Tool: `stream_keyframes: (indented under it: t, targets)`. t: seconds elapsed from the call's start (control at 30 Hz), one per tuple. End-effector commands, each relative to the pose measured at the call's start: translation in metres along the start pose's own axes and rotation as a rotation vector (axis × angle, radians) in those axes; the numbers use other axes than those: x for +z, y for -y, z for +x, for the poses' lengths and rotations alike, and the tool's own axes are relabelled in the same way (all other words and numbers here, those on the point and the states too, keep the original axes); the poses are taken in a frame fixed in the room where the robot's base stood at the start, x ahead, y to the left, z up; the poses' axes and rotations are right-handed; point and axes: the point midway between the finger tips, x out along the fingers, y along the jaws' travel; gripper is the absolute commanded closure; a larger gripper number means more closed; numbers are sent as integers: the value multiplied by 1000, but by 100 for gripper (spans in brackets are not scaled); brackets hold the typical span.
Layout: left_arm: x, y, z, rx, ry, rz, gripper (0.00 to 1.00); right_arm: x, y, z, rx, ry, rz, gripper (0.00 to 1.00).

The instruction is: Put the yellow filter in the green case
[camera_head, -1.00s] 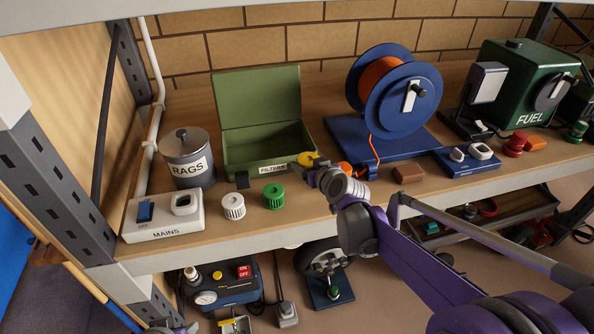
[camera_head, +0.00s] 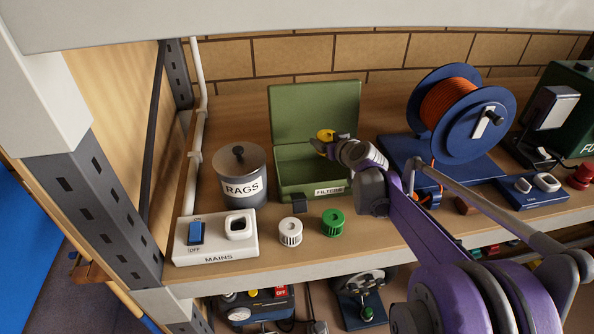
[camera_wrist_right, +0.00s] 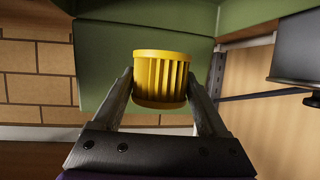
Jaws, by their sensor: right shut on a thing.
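The yellow filter (camera_wrist_right: 160,78) is a ribbed cylinder, clamped between the two fingers of my right gripper (camera_wrist_right: 163,95) in the wrist view. In the head view the yellow filter (camera_head: 325,136) is at the tip of my right gripper (camera_head: 322,142), in front of the raised lid and above the inside of the green case (camera_head: 284,180). The case is open, with a FILTERS label on its front. My right forearm and gripper hide part of the case's right side. My left gripper is not in view.
A white filter (camera_head: 290,232) and a green filter (camera_head: 333,222) stand on the shelf in front of the case. The RAGS tin (camera_head: 242,178) and MAINS switch box (camera_head: 215,238) are to the left. A blue cable reel (camera_head: 468,125) is to the right.

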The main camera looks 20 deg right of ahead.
Motion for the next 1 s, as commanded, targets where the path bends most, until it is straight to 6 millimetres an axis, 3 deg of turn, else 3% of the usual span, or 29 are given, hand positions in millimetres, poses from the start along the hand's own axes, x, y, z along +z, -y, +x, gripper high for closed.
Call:
stream_keyframes:
  t: [0.13, 0.33, 0.8, 1.0]
  targets:
    - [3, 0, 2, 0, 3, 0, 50, 11, -7, 3, 7, 1, 4, 82]
    - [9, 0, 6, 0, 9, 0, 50, 46, -6, 18, 6, 1, 3, 82]
    - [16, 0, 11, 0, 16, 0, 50, 92, -6, 37, 6, 1, 3, 82]
    - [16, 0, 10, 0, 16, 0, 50, 92, -6, 37, 6, 0, 3, 82]
